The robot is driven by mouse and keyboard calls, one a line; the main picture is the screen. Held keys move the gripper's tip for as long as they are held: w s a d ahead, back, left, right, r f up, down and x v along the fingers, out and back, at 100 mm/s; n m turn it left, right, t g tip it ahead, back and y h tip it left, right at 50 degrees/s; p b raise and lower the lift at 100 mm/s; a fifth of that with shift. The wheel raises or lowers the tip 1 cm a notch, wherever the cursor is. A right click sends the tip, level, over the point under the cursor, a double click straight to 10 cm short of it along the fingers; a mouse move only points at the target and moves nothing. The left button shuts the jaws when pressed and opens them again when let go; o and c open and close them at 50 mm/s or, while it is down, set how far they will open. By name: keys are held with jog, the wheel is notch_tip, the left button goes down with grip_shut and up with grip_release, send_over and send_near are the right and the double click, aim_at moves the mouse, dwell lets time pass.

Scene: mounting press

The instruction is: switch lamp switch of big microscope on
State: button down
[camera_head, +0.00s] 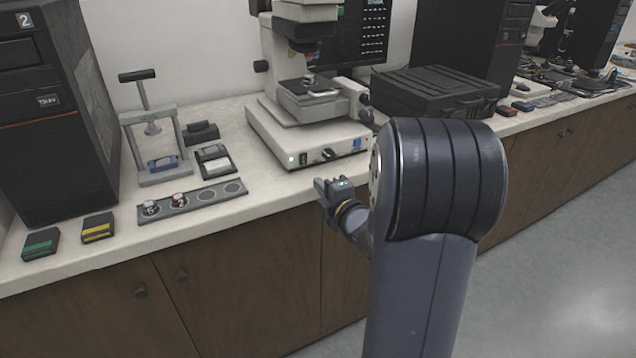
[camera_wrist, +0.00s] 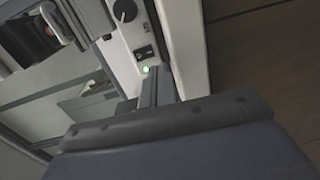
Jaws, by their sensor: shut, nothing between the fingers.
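The big microscope (camera_head: 312,92) stands on the bench, with a white base. Its front panel carries a lit green light (camera_head: 291,160), a small black lamp switch (camera_head: 303,158) and a dark knob (camera_head: 328,154). My gripper (camera_head: 330,186) is in front of the panel, low and to the right of the switch; part of it is hidden by my arm. In the wrist view the shut, empty fingers (camera_wrist: 157,76) point at the panel, beside the green light (camera_wrist: 146,69) and just below the black switch (camera_wrist: 144,53). I cannot tell whether they touch the panel.
Left of the microscope are a sample strip (camera_head: 205,196), a small press frame (camera_head: 152,140) and a black tower (camera_head: 50,110). A black case (camera_head: 433,91) lies to the right. The bench's front edge runs below my gripper, above wooden cabinets (camera_head: 236,285).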

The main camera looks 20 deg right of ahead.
jog(key=s, duration=0.7)
jog(key=shift+d+f, duration=0.15)
jog(key=shift+f, duration=0.2)
jog(key=shift+s+b, duration=0.15)
jog(key=shift+b, duration=0.2)
